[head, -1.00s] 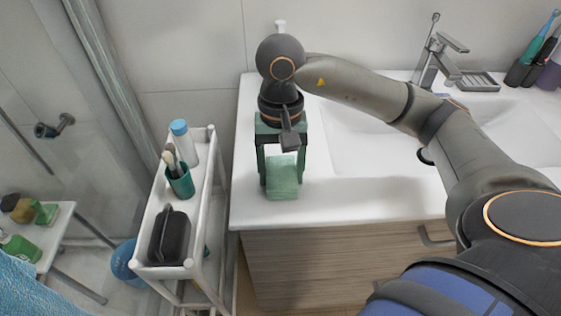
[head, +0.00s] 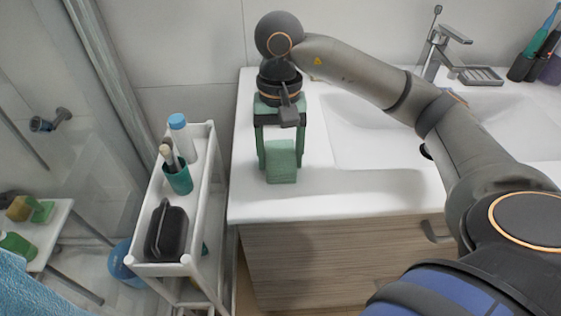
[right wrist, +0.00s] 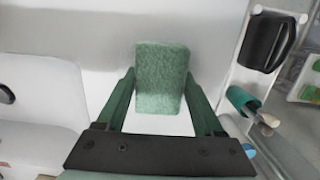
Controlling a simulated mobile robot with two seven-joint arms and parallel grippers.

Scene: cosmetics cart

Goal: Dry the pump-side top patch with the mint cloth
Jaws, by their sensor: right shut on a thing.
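The mint cloth (head: 281,164) is a pale green folded block over the left part of the white vanity top (head: 245,190). My right gripper (head: 281,146) is shut on it from above, with dark green fingers on either side. In the right wrist view the cloth (right wrist: 163,80) sits between the two fingertips, over the white top. I cannot tell whether its underside touches the surface. No wet patch can be made out. The pump does not show now; my arm and gripper cover the area behind. My left gripper is out of view.
A white cart (head: 205,190) stands left of the vanity, with a blue-capped bottle (head: 183,140), a teal cup (head: 178,179) and a black case (head: 166,233). The basin (head: 370,150) and faucet (head: 437,50) lie to the right. The vanity's front-left top is clear.

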